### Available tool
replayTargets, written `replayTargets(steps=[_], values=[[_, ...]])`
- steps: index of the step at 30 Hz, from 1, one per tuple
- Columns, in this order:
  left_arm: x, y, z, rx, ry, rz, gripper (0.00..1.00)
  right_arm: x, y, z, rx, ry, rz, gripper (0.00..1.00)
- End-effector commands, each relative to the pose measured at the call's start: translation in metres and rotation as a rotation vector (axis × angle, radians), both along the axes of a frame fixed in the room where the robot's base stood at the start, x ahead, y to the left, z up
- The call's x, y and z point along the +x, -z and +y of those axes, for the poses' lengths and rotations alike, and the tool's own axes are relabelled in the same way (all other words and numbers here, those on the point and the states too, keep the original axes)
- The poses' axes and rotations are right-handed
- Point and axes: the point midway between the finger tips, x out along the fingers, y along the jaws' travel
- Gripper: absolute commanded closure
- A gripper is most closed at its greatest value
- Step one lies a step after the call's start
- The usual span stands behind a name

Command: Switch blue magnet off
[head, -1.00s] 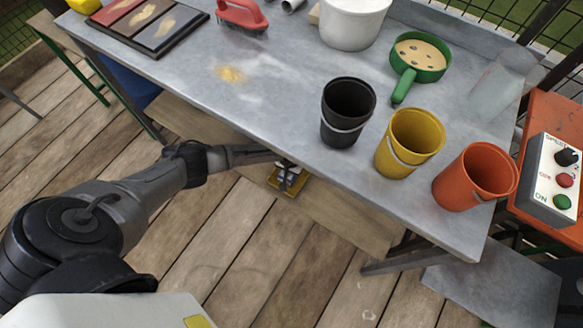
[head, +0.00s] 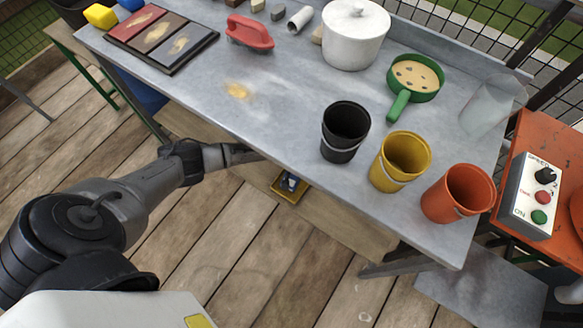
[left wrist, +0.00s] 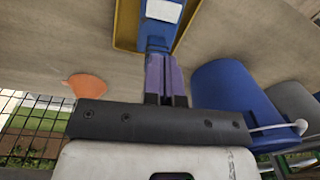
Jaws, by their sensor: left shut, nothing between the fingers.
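My left arm reaches in from the left to the front edge of the grey table in the head view. My left gripper (left wrist: 163,52) shows in the left wrist view with its purple fingers together and empty. Its tips are close to a yellow-edged frame (left wrist: 127,25) with a pale, blue-edged part (left wrist: 164,10) inside. In the head view a yellow frame (head: 277,190) holding a small blue and white part (head: 290,182) sits below the table's front edge. I cannot tell whether this part is the blue magnet or its switch, or whether the fingers touch it. My right gripper is not in view.
The grey table (head: 270,117) holds a black bucket (head: 345,137), a yellow bucket (head: 402,163), an orange bucket (head: 458,194), a green pan (head: 400,103) and a white pot (head: 352,45). A control box (head: 527,200) stands at right. A blue bucket (left wrist: 225,88) is beside my left gripper.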

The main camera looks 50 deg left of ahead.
Motion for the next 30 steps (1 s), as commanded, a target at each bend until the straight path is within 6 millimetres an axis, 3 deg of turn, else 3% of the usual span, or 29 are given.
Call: replayTargets(steps=[1,3,10,30], values=[[0.0,-0.014,-0.001,-0.001,0.001,-0.001,1.0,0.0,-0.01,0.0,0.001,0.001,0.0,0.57],[0.0,-0.023,-0.001,0.0,0.0,0.0,1.0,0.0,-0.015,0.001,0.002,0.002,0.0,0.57],[0.0,-0.043,-0.002,0.0,0.0,0.0,1.0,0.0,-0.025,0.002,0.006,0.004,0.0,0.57],[0.0,-0.047,-0.003,0.0,0.0,0.0,1.0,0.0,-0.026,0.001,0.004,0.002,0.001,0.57]])
